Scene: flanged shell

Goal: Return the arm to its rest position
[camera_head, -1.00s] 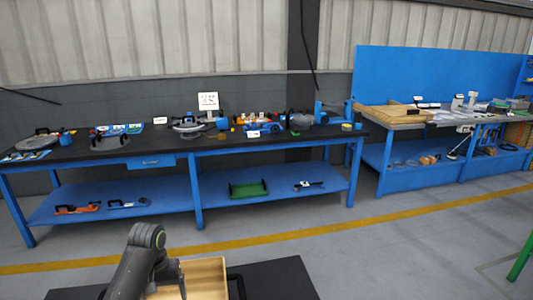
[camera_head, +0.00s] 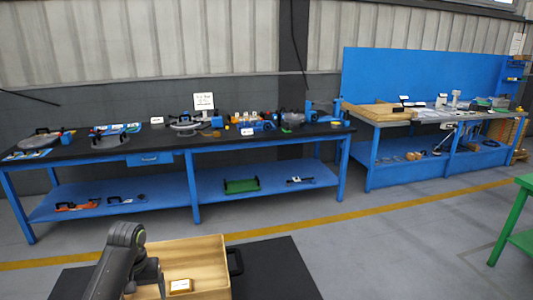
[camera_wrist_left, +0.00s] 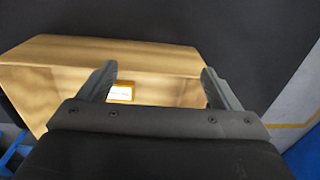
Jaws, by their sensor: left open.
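My left arm (camera_head: 120,262) comes in at the bottom left of the head view, bent, beside and over a wooden box. In the left wrist view my left gripper (camera_wrist_left: 157,70) is open, with its two fingers spread and nothing between them. The wooden box (camera_head: 205,248) sits on a black surface, and it also fills much of the left wrist view (camera_wrist_left: 75,62). A small yellow-framed label (camera_head: 181,286) is in the box; it also shows in the wrist view (camera_wrist_left: 120,93). My right gripper is not in view.
A long blue workbench (camera_head: 140,162) with a black top holds several tools and parts, with more on its lower shelf. A second blue bench (camera_head: 440,165) stands at the right. A green table (camera_head: 512,215) stands at the right edge. Grey floor (camera_head: 370,250) lies open between.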

